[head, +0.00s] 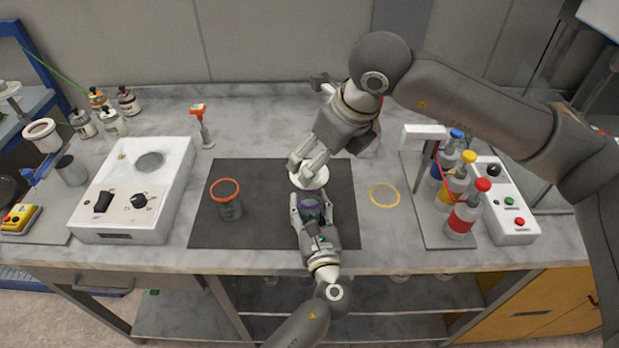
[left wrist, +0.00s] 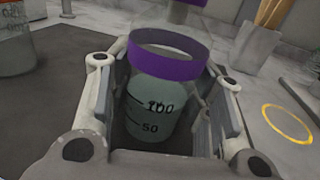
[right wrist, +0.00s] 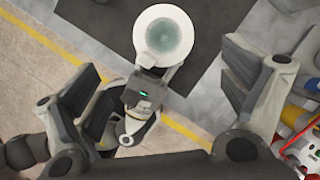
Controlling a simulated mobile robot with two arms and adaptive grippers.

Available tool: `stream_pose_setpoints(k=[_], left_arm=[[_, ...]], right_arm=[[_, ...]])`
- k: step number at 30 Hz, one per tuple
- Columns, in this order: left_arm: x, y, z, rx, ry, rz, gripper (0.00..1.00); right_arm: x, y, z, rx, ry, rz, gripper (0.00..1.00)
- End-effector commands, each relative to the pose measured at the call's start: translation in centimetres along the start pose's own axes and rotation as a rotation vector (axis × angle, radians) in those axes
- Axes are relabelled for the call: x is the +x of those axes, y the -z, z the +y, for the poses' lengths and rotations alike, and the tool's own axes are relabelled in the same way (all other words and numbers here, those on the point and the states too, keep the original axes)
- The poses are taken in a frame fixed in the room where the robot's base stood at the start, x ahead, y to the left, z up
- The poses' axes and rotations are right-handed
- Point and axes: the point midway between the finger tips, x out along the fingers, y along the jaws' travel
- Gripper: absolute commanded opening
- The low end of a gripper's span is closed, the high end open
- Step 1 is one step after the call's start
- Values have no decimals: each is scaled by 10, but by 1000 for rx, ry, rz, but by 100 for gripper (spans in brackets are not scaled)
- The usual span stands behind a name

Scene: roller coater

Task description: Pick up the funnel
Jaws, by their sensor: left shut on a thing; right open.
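My left gripper (head: 311,205) is shut on a clear jar (left wrist: 152,110) with a purple band and volume marks, upright over the dark mat. A white round rim (head: 309,177), which looks like the funnel's wide mouth, is at the top of this jar in the head view. In the right wrist view the white rim (right wrist: 140,38) surrounds a pale greenish centre. My right gripper (head: 308,164) is open, close to the rim at its far side. In the right wrist view the rim lies beyond the spread fingers, with nothing gripped. Any funnel stem is hidden.
An orange-rimmed jar (head: 229,206) stands on the mat (head: 265,225) to the left. A yellow ring (head: 385,196) lies on the bench to the right. A white device (head: 120,190) stands left, and several capped bottles (head: 462,215) stand right.

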Motion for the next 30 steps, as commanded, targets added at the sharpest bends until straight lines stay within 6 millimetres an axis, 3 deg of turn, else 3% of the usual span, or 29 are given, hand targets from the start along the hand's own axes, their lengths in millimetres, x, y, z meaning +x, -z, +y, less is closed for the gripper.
stream_pose_setpoints(k=[6,13,21,30], left_arm=[[0,1,0,1,-1,2,26],[0,1,0,1,-1,2,26],[0,1,0,1,0,2,26],[0,1,0,1,0,2,26]], right_arm=[[36,0,0,1,-3,2,94],[53,-2,-2,1,-3,1,94],[91,-5,-5,1,-4,2,94],[96,-5,-6,1,-3,-1,94]])
